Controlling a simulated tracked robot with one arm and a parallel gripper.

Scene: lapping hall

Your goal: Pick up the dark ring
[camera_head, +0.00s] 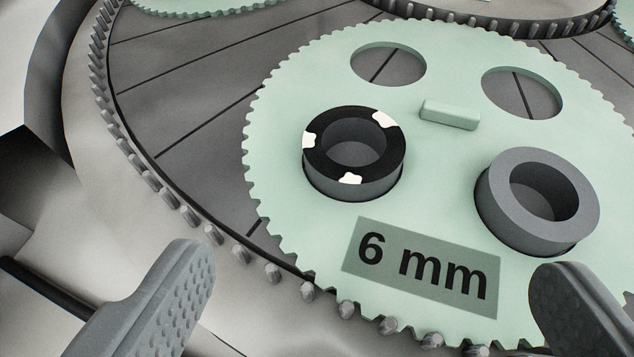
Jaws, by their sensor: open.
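The dark ring (318,177) sits in a hole of a pale green toothed disc (440,185), left of the disc's middle. Its top is black with three white patches, and its side is dark grey. A plain grey ring (497,205) sits in another hole to its right. My gripper (375,290) is open and empty. Its two grey fingers show at the lower left and lower right, nearer the camera than both rings. Neither finger appears to touch a ring.
The disc has two empty round holes (388,66) at the back, a raised green bar (450,114) and a "6 mm" label (422,267). It lies on a dark grooved plate (190,100) edged by upright pins (147,180). Parts of other green discs (200,6) show at the top.

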